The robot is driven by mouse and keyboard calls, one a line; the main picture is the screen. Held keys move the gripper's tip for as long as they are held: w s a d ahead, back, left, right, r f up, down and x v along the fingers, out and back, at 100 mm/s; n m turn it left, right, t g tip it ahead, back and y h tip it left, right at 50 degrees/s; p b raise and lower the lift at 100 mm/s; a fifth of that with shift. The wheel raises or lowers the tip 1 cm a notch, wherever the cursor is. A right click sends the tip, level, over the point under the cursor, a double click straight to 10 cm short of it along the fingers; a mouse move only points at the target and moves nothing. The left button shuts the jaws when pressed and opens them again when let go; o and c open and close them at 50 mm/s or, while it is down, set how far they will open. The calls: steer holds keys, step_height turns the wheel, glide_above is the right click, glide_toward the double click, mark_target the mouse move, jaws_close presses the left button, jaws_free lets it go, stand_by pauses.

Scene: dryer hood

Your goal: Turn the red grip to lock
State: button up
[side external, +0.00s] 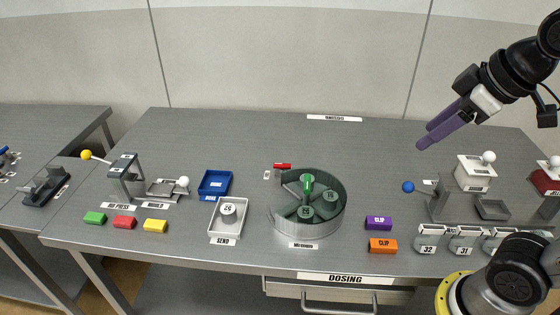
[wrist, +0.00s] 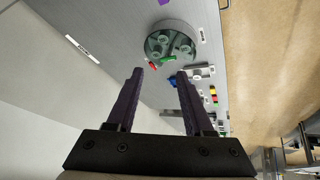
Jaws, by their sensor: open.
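The red grip (side external: 283,166) is a small bar at the back left rim of the round grey carousel (side external: 321,229). It also shows in the wrist view (wrist: 153,66), beside the carousel's edge. A green handle (side external: 308,182) stands on the carousel, among several grey-green numbered pieces. My gripper (side external: 428,136), with purple fingers, is high above the back right of the table, well away from the red grip. In the wrist view its fingers (wrist: 160,72) are apart with nothing held between them.
Orange and purple clip blocks (side external: 381,246) lie right of the carousel. A blue-knobbed lever device (side external: 440,200) and numbered holders (side external: 432,238) stand further right. A grey tray (side external: 228,238) with a white round piece and a blue tray (side external: 214,184) are left. The back middle of the table is clear.

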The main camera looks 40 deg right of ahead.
steer(key=w+r+n, duration=0.2)
steer(key=w+r, duration=0.2)
steer(key=w, duration=0.3)
steer(key=n+g+h, duration=0.1)
steer(key=n+g, duration=0.3)
steer(key=g, duration=0.1)
glide_above(280, 164)
steer(key=s+a, duration=0.2)
step_height(280, 164, down, 19)
steer(key=f, duration=0.4)
steer(key=w+d+f, duration=0.1)
steer(key=f, duration=0.8)
steer(key=shift+w+d+f, duration=0.3)
steer(key=shift+w+d, duration=0.1)
jaws_close()
